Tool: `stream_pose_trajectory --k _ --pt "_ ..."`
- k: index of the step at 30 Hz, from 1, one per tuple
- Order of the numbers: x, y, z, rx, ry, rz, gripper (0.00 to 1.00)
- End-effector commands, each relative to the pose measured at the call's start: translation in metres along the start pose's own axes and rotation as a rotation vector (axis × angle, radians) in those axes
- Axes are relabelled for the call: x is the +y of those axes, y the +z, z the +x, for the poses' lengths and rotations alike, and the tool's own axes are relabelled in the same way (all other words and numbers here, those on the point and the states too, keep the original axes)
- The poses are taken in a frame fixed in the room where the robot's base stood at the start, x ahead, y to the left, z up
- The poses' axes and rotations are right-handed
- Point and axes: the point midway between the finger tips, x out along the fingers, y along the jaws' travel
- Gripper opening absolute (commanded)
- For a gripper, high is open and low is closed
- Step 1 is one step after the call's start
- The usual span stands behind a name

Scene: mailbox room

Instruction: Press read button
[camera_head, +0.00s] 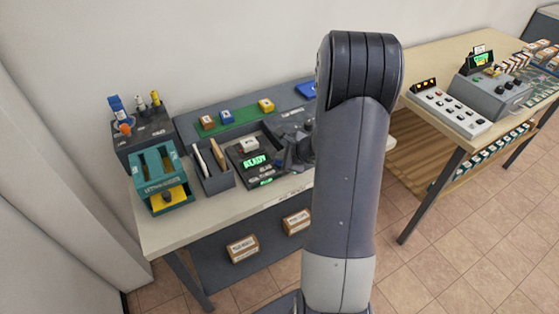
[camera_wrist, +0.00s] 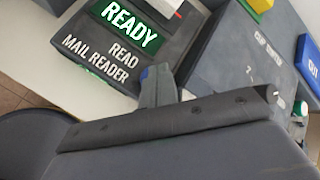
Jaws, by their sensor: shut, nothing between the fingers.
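The mail reader (camera_head: 262,168) is a dark box on the left table with a lit green READY screen (camera_head: 255,161). In the wrist view the reader (camera_wrist: 75,50) shows its READY screen (camera_wrist: 124,22) and the words READ and MAIL READER. My gripper (camera_wrist: 157,76) is shut and empty, its tip beside the READ label over the reader's edge. I cannot tell whether it touches. The read button is not clearly visible; my fingers may hide it. In the head view the wrist is partly behind my arm.
A teal stand (camera_head: 160,178) and a dark pen holder (camera_head: 143,128) are on the left. A slotted grey holder (camera_head: 212,175) stands beside the reader. A green strip (camera_head: 228,122) with small blocks lies behind. A second table (camera_head: 440,60) with a white button panel (camera_head: 450,112) stands right.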

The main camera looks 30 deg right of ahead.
Motion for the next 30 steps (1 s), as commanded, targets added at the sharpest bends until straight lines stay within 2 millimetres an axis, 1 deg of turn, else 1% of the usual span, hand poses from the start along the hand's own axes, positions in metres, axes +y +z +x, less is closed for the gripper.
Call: stream_pose_trajectory --k 20,30 --pt "0.002 -0.002 0.002 0.001 0.001 0.001 0.0" --pt "-0.006 0.006 -0.009 0.001 0.001 0.0 0.0"
